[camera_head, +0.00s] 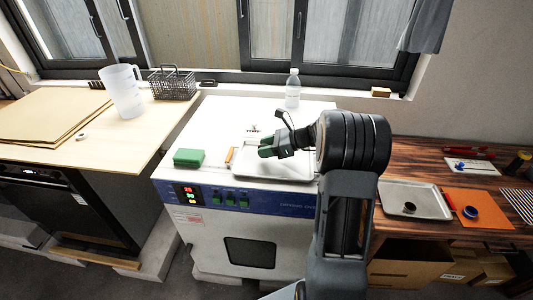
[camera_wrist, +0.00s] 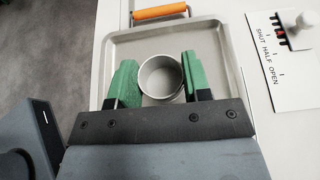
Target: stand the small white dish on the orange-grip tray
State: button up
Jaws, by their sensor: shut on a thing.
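The small white dish (camera_wrist: 161,77) is round and open-topped, and it sits between the green fingers of my gripper (camera_wrist: 157,83) in the wrist view. My gripper is shut on it. Below it is the orange-grip tray (camera_wrist: 120,47), a shallow metal tray with an orange grip (camera_wrist: 160,11) on its far edge. In the head view my gripper (camera_head: 266,148) is over the tray (camera_head: 288,176) on top of the white oven, and the orange grip (camera_head: 230,156) is at the tray's left. The dish is hidden there. I cannot tell whether the dish touches the tray.
A green block (camera_head: 188,158) lies left of the tray on the oven (camera_head: 225,120). A clear bottle (camera_head: 292,89) stands behind. A vent slider panel (camera_wrist: 290,55) is beside the tray. Another tray (camera_head: 430,203) with a dark round thing is on the right bench.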

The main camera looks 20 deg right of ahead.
jog(key=shift+f, duration=1.25)
jog(key=shift+f, duration=0.1)
jog(key=o, duration=0.9)
